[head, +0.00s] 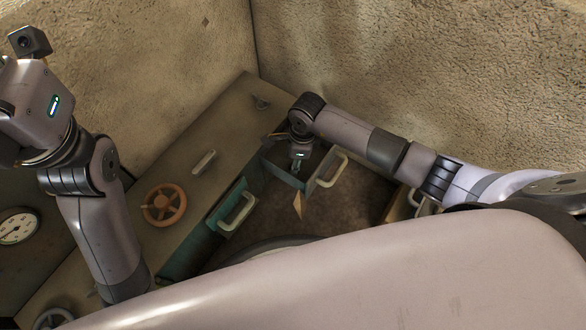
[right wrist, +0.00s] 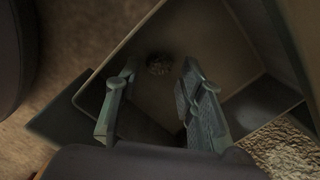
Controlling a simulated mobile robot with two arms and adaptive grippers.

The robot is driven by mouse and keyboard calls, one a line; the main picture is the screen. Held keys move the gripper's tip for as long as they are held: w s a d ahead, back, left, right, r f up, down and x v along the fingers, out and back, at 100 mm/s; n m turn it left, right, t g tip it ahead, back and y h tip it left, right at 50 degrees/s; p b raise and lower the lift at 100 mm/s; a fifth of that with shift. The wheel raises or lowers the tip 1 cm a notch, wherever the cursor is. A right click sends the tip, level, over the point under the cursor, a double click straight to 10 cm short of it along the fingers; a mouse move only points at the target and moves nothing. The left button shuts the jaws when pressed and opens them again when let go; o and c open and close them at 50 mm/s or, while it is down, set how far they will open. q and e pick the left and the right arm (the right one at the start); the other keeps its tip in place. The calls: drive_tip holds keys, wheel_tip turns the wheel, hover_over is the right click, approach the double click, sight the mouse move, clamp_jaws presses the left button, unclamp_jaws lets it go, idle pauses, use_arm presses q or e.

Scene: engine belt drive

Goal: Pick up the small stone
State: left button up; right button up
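The small stone (right wrist: 158,64) is a dark, rough, round lump lying inside an open drawer (right wrist: 222,45) in the right wrist view. My right gripper (right wrist: 160,78) is open, with one finger on each side of the picture and the stone seen between and just beyond the fingertips. Nothing is between the fingers. In the head view the right gripper (head: 297,167) points down into the open drawer (head: 284,177), and the stone is hidden there. My left arm shows at the left of the head view, but its gripper is out of frame.
Another open green drawer with a pale handle (head: 237,211) is nearer. The bench top (head: 205,130) carries a rusty red handwheel (head: 164,204) and a pale handle (head: 204,163). A round gauge (head: 17,227) is at the left. Rough walls (head: 420,70) close off the back and right.

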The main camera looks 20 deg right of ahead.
wheel_tip(320, 180, down, 3)
drive_tip(key=shift+a+r+b, duration=0.15)
drive_tip(key=shift+b, duration=0.4)
drive_tip(key=shift+c, duration=0.2)
drive_tip(key=c, duration=0.8)
drive_tip(key=shift+r, duration=0.15)
